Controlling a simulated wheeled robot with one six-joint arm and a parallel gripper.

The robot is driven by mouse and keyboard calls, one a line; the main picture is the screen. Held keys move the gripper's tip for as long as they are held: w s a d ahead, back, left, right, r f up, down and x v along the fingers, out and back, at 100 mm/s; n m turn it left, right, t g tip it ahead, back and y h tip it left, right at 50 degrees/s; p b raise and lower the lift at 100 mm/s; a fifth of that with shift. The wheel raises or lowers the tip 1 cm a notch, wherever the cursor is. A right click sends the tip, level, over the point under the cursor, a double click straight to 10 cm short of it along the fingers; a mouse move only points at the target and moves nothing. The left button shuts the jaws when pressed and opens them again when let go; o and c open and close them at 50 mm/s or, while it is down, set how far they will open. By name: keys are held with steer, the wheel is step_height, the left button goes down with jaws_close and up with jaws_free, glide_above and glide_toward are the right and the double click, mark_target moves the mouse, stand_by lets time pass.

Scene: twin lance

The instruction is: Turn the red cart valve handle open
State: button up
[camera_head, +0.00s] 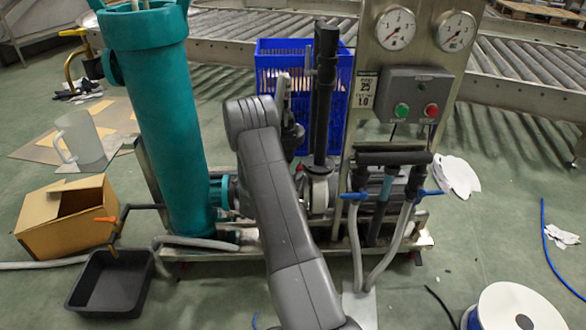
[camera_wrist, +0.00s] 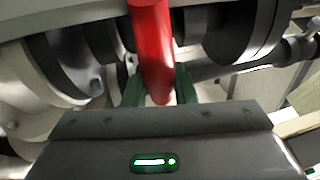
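The red valve handle (camera_wrist: 152,50) shows in the wrist view, running down from the top edge to its tip near the middle. My gripper (camera_wrist: 160,88) has its two green fingers on either side of the handle's lower end. Both fingers look very close to the handle; whether they press on it is not clear. Dark round pipe parts lie behind the handle. In the head view my own arm hides my gripper and the red handle. The cart (camera_head: 352,245) stands in front of me with a teal cylinder (camera_head: 165,115) on its left.
A panel with two gauges (camera_head: 396,28) and a small button box (camera_head: 415,95) rises on the cart's right. Hoses with blue levers hang below. A cardboard box (camera_head: 66,222) and black tray (camera_head: 113,283) lie at left, a white spool (camera_head: 515,308) at lower right.

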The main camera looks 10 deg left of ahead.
steer(key=shift+a+r+n+t+y, duration=0.1)
steer(key=shift+r+n+t+y, duration=0.2)
steer(key=shift+n, duration=0.65)
steer(key=shift+d+r+n+t+y, duration=0.1)
steer(key=shift+n+t+y, duration=0.25)
steer(key=shift+n, duration=0.55)
steer(key=shift+a+r+n+t+y, duration=0.1)
steer(key=shift+r+n+t+y, duration=0.2)
steer(key=shift+n, duration=0.65)
steer(key=shift+f, duration=0.1)
steer(key=o, duration=1)
steer(key=p+v, duration=0.3)
steer(key=v, duration=1.1)
